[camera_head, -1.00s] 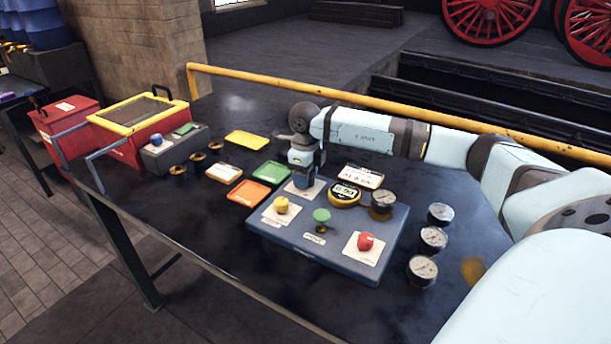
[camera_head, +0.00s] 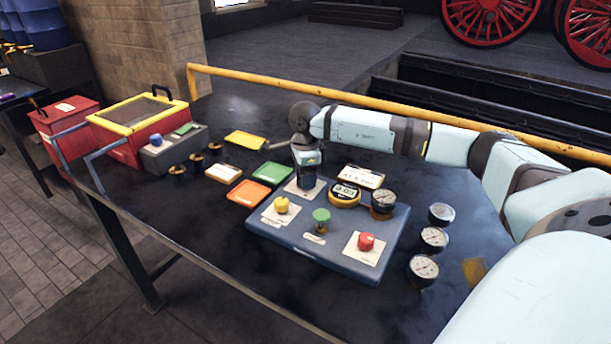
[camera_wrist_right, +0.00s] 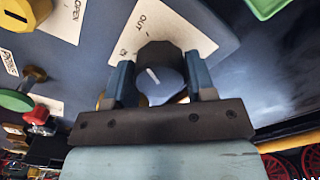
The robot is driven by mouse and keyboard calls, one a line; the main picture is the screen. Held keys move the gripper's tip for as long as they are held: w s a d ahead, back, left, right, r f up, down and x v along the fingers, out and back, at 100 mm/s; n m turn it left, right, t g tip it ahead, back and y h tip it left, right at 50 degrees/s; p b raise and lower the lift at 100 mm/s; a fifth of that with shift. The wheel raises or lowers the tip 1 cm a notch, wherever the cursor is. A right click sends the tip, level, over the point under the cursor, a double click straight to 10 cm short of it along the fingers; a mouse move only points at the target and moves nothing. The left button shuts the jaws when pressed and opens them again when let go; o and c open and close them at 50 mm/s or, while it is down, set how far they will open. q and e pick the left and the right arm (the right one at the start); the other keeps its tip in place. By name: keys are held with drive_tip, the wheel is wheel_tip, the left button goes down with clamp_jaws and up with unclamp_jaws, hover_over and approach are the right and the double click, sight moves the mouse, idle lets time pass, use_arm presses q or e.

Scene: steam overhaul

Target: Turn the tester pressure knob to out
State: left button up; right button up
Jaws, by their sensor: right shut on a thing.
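The tester (camera_head: 335,262) is a blue-grey panel on the dark workbench. Its pressure knob (camera_wrist_right: 158,60) is dark with a short white mark. It sits on a white label plate (camera_wrist_right: 182,30) in the right wrist view, where the word OUT is readable beyond the knob. My right gripper (camera_head: 306,182) points down over the panel's far left corner. In the right wrist view its two blue fingers (camera_wrist_right: 160,85) stand on either side of the knob, shut on it. In the head view the gripper mostly hides the knob. My left gripper is not in view.
Loose gauges (camera_head: 433,238) stand to the right. Coloured trays (camera_head: 249,193) lie to the left.

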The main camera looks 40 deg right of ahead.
idle(0.5)
drive_tip(key=o, duration=0.9)
drive_tip(key=shift+r, duration=0.1)
wheel_tip(320, 180, up, 14)
drive_tip(key=shift+f+p, duration=0.1)
drive_tip(key=shift+p, duration=0.4)
